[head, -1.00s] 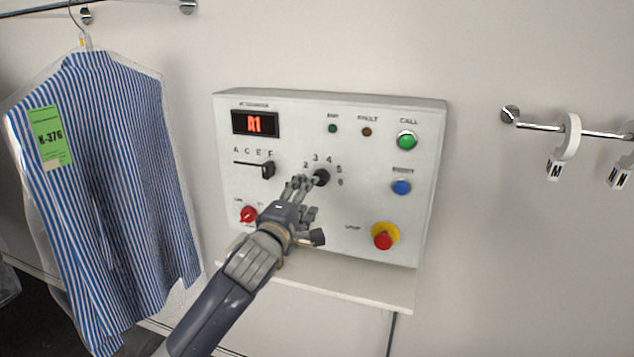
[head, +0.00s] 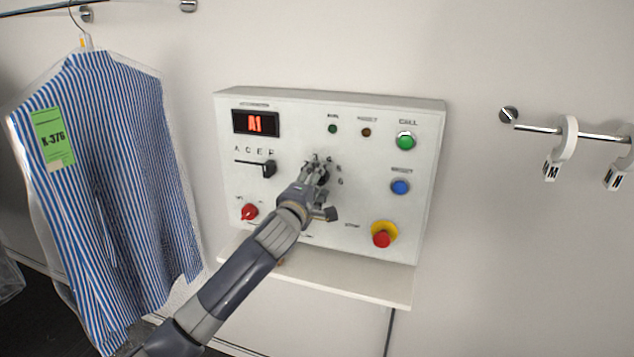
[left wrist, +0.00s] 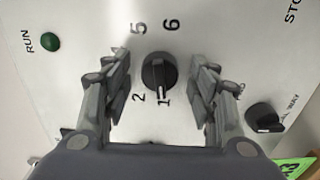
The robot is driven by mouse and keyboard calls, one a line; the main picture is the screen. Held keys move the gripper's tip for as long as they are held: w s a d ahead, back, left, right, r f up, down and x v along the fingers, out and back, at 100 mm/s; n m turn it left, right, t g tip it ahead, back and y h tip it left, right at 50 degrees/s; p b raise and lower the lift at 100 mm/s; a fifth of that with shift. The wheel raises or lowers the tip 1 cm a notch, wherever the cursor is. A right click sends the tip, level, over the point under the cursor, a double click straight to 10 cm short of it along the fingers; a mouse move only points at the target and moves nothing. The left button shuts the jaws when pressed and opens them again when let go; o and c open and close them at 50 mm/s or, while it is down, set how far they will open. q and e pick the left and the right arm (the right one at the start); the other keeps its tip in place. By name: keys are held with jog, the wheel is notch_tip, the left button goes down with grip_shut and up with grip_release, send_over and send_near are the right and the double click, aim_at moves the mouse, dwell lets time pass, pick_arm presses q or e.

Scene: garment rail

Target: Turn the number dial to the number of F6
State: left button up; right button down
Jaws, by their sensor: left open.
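The number dial (left wrist: 158,72) is a round black knob on the white control panel (head: 330,235). In the left wrist view its pale pointer mark faces the printed 1, and 2, 5 and 6 also show around it. My left gripper (left wrist: 160,82) is open, with one finger on each side of the dial and a visible gap on both sides. In the head view the gripper (head: 320,172) covers most of the dial. The red display (head: 255,123) reads A1. The black letter slider (head: 268,169) stands at the F end of its slot. My right gripper is out of view.
The panel also carries a green call button (head: 406,141), a blue button (head: 400,187), a red stop button (head: 382,238) and a red rotary switch (head: 249,212). A bagged striped shirt (head: 110,190) hangs at left. A rail with white size tags (head: 565,140) is at right.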

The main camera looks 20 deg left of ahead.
pick_arm(q)
jog(key=c, duration=1.1)
jog(key=shift+f+m, duration=0.1)
jog(key=shift+m, duration=0.3)
jog(key=n+p, duration=1)
jog(key=n, duration=2.3)
